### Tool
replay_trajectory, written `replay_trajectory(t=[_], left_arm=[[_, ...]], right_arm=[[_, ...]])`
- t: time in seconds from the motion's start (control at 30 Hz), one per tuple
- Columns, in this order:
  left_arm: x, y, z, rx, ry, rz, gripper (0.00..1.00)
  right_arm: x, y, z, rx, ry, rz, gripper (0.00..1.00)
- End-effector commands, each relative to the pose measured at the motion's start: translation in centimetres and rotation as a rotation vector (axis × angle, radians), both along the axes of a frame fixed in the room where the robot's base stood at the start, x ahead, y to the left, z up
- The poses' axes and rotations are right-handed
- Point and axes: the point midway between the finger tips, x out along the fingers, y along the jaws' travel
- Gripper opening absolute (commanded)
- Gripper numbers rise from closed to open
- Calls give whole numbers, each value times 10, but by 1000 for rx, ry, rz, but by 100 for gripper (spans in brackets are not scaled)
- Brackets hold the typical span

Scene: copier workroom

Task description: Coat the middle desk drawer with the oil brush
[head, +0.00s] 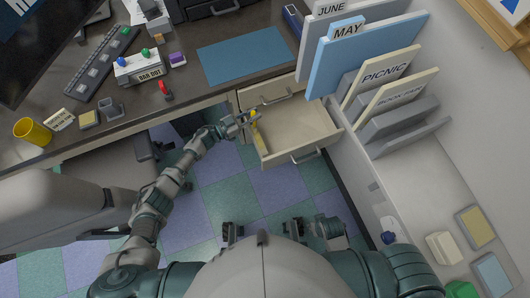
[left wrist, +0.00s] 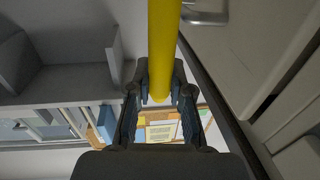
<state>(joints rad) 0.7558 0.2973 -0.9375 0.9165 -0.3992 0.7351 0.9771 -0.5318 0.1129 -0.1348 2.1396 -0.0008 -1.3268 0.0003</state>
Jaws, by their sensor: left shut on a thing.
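An open, pale, empty-looking drawer (head: 297,128) juts out below the desk top, with a handle on its front. A closed-looking drawer front with its own handle (head: 268,102) shows just above it. My left gripper (head: 243,122) is at the open drawer's left side, shut on the yellow oil brush (head: 254,118). In the left wrist view the brush's yellow handle (left wrist: 162,45) runs between the fingers (left wrist: 160,88). The bristle end cannot be made out, nor whether it touches the drawer. My right gripper is not in view.
The desk (head: 190,90) holds a blue mat (head: 243,55), a stamp box (head: 137,68) and a yellow cup (head: 33,132). A grey chair (head: 60,220) is at left. Checkered floor is clear below the drawer.

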Motion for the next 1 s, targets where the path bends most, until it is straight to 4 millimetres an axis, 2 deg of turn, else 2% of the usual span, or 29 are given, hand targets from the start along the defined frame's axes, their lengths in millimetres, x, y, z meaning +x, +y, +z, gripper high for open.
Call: replay_trajectory(t=[0.27,0.5,0.6,1.0], left_arm=[[-2,-1,-1,0,1,0,0],[-36,-12,6,-1,0,-1,0],[-48,-16,4,-2,0,-1,0],[-56,-18,1,-1,0,0,0]], right_arm=[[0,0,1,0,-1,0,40],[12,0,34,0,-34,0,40],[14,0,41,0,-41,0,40],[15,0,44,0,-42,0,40]])
